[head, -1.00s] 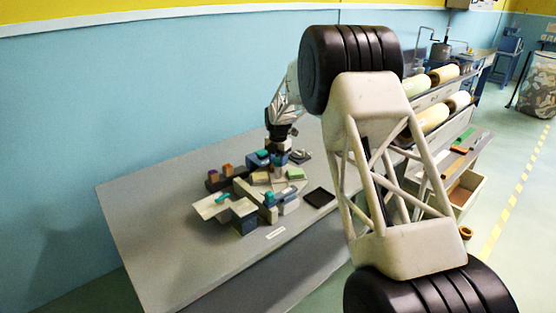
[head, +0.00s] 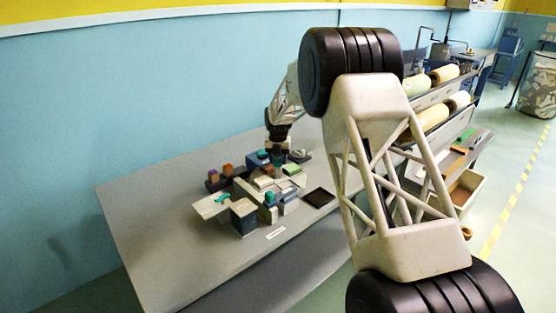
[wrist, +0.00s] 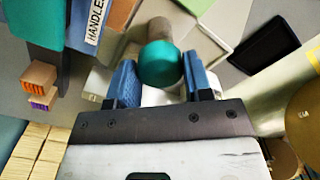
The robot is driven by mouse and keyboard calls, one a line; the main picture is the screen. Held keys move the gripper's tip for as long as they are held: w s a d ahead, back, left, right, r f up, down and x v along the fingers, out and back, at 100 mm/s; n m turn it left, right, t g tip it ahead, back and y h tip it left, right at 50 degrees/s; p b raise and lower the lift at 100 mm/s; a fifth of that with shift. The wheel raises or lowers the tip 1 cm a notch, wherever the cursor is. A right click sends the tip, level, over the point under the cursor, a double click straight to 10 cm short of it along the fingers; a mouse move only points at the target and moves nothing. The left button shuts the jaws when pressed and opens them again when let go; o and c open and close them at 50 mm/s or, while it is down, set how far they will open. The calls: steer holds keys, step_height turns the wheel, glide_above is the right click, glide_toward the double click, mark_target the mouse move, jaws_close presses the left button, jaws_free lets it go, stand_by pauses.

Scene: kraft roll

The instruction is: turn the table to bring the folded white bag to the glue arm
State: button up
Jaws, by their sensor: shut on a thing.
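In the wrist view, my gripper (wrist: 158,78) has its two blue fingertips on either side of a round teal knob (wrist: 160,60) and is shut on it. The knob sits on a grey-brown post, and a white surface shows below it between the fingers. In the head view, my gripper (head: 278,151) is low over the far side of the small table assembly. Pale pads (head: 263,182) and a green pad (head: 291,169) lie around the middle of the assembly. I cannot tell which piece is the folded white bag or which is the glue arm.
A blue-grey box (head: 243,216) stands at the front of the assembly, with a dark square pad (head: 319,197) to its right. The grey bench (head: 150,240) is clear at left.

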stand_by(0.4)
steer(key=o, duration=1.3)
steer(key=shift+r, duration=0.1)
steer(key=shift+r, duration=3.85)
